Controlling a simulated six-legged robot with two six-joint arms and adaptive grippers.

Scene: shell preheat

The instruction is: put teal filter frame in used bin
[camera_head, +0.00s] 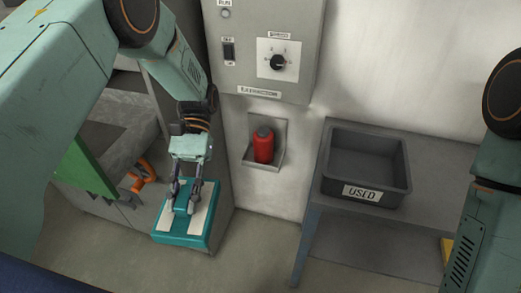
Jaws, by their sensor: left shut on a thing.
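The teal filter frame (201,227), a teal rectangle with pale strips on its top face, hangs below my left gripper (181,207). My left gripper points down and is shut on the middle of the frame. The grey used bin (370,155), with a white "USED" label on its front, stands on a grey table to the right. The bin looks empty, and the frame is to its left and apart from it. My right arm shows at the right edge; its gripper is out of view.
A grey control cabinet (305,70) with a dial and switch is at the back. A red bottle (263,145) sits in a wall holder between frame and bin. A grey table (436,160) carries the bin. A green panel (92,168) and an orange handle (143,171) are at left.

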